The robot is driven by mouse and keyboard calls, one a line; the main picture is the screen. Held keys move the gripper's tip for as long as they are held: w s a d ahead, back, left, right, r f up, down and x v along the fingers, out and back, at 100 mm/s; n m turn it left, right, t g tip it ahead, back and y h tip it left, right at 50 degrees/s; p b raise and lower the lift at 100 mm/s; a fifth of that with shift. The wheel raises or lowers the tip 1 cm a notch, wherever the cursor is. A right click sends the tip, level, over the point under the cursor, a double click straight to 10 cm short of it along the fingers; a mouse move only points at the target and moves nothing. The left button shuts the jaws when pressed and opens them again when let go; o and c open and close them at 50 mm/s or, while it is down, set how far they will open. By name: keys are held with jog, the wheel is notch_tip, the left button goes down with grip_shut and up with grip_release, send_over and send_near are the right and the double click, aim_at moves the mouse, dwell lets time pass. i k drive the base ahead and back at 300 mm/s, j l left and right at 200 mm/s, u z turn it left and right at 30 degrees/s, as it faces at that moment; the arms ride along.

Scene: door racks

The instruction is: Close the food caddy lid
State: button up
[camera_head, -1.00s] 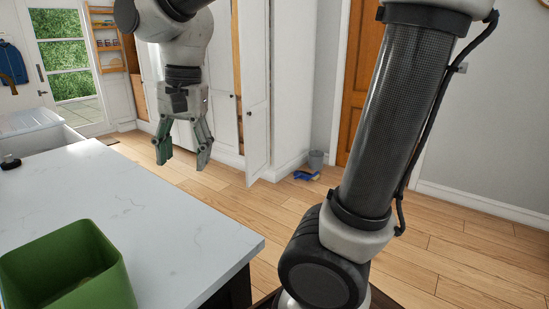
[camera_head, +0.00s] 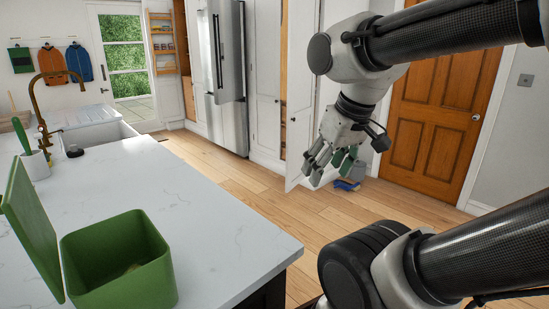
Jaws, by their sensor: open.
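The green food caddy (camera_head: 122,278) stands on the white counter at the lower left, cut off slightly by the bottom edge. Its green lid (camera_head: 30,226) stands up, open, on the caddy's left side, leaning a little to the left. Its left edge meets the picture border. The inside of the caddy shows from above. My gripper (camera_head: 328,168) is open and empty. It hangs in the air to the right of the counter, well apart from the caddy and lid, with its fingers pointing down.
The white counter (camera_head: 190,200) is mostly clear between the caddy and its right edge. A brass tap (camera_head: 42,115), a sink (camera_head: 95,137), a white pot with brushes (camera_head: 35,164) and a small black object (camera_head: 75,151) are behind the caddy. Open wooden floor (camera_head: 235,182) lies to the right.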

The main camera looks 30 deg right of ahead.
aim_at(19, 204)
jog(key=k+j+u, duration=0.1)
jog(key=k, duration=0.55)
jog(key=k+j+u, duration=0.2)
jog(key=j, duration=0.2)
jog(key=j+u, duration=0.2)
jog(key=j, duration=0.15)
jog(key=j+u, duration=0.35)
jog(key=i+l, duration=0.05)
jog(key=l, duration=0.05)
